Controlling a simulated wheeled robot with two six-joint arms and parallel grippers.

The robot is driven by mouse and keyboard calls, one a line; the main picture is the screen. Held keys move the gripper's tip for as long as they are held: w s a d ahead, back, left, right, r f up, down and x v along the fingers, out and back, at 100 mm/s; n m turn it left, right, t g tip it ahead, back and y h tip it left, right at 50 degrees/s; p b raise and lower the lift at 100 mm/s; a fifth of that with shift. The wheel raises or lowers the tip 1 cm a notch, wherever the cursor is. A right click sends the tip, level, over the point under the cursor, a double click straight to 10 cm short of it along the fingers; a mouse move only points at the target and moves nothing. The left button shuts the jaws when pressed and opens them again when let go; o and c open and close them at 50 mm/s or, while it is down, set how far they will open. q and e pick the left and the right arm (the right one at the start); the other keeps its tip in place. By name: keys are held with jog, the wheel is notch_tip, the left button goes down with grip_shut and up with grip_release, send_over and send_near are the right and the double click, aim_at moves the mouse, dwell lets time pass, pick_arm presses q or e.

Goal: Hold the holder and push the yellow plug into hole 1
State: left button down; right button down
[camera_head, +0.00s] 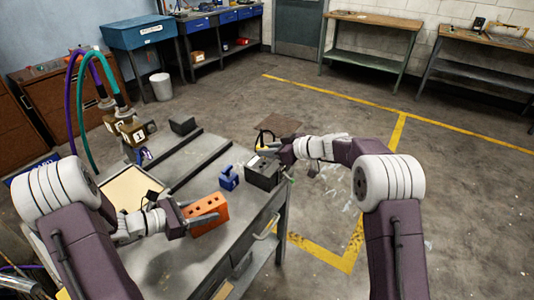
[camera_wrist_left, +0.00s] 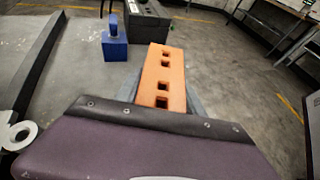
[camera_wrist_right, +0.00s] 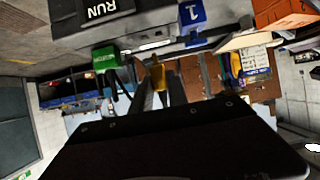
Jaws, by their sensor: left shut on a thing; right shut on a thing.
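The orange holder (camera_head: 207,213) is a long block with several square holes in its top, also seen in the left wrist view (camera_wrist_left: 160,75). My left gripper (camera_head: 190,212) is shut on the holder, which sits at the bench's right side. My right gripper (camera_head: 278,150) is shut on the yellow plug (camera_head: 266,150), above the dark box and apart from the holder. In the right wrist view the plug (camera_wrist_right: 158,75) shows between the fingertips. All visible holes look empty. I see no hole numbers on the holder.
A dark box (camera_head: 263,174) stands at the bench edge, with a RUN label (camera_wrist_right: 102,10) in the right wrist view. A blue block (camera_head: 229,178) marked 1 stands between box and holder.

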dwell(0.3)
pick_arm(q)
jog(key=c, duration=0.6)
grip_release()
jog(key=shift+c, duration=0.2)
